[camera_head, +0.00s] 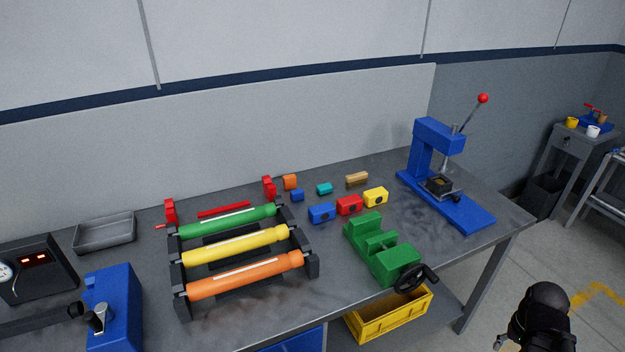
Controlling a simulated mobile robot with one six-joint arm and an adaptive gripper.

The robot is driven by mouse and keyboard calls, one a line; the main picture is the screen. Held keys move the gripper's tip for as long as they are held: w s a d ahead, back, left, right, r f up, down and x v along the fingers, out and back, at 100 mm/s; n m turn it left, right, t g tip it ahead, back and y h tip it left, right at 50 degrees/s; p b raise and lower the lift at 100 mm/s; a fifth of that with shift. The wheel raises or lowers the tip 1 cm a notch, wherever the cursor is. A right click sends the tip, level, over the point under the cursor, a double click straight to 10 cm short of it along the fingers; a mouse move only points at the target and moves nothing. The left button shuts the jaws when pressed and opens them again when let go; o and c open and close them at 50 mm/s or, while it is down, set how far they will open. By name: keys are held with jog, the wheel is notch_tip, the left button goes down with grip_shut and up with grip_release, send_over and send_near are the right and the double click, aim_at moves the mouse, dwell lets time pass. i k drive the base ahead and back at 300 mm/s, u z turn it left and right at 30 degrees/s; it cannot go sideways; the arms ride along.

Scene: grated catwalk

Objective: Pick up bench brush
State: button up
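A small tan, wood-coloured block (357,180) lies towards the back of the grey workbench (340,290), right of a teal block. It is the thing that looks most like a bench brush, but bristles cannot be made out at this size. The dark end of my arm shows at the bottom right, beyond the bench's front right edge and well apart from the tan block. My gripper's fingers cannot be made out there, and nothing held is visible.
A rack with green, yellow and orange rollers (245,286) stands left. Small coloured blocks (349,205) and a green vise (382,252) lie in front of the tan block. A blue press (437,150) stands right. A yellow crate (390,319) sits below the benchtop.

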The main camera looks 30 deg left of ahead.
aim_at(358, 178)
jog(key=u, duration=1)
jog(key=k, duration=1)
jog(key=i, duration=0.7)
